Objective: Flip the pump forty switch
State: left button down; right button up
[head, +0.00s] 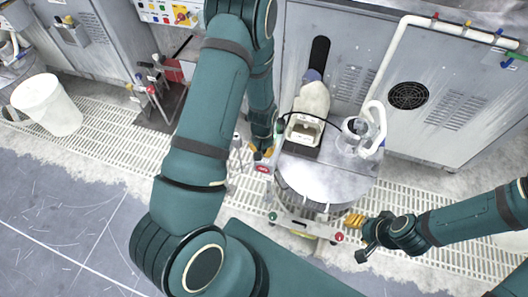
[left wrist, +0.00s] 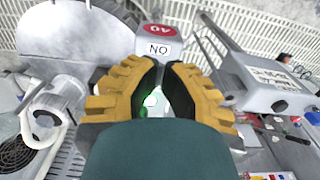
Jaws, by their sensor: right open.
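A small grey box with a red round "40" label (left wrist: 153,30) and a white "ON" plate, upside down in the left wrist view, lies just beyond my left gripper's fingertips (left wrist: 161,68). The red label also shows in the head view (head: 263,169), at the left side of the round platen machine. My left gripper (head: 262,153) is just above it, pointing down. A green spot (left wrist: 150,101) shows between the fingers; the switch lever itself is hidden. My right gripper (head: 355,221) is open and empty at the machine's front right.
A red knob (head: 338,237) is beside my right gripper. A white bucket (head: 47,104) stands far left. Grey cabinets line the back.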

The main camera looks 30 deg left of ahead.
pick_arm(q)
jog(key=shift+f+b, duration=0.4)
jog(key=shift+f, duration=1.05)
dwell(0.7)
jog(key=shift+r, duration=0.1)
notch_tip(320, 180, up, 7)
jog(key=p, duration=0.5)
dwell(0.4)
dwell(0.4)
jog(key=s+d+r+h, duration=0.1)
jog(key=s+d+h, duration=0.1)
jog(key=s+d, duration=0.3)
jog(key=s+d+r+m+t+h, duration=0.1)
jog(key=s+d, duration=0.4)
jog(key=d, duration=0.7)
jog(key=shift+s+d+r+t+h, duration=0.2)
jog(key=shift+d+r+t+h, duration=0.15)
jog(key=shift+h, duration=0.15)
jog(key=c, duration=1.7)
grip_release()
jog(key=shift+a+f, duration=0.1)
jog(key=shift+a, duration=0.05)
grip_shut()
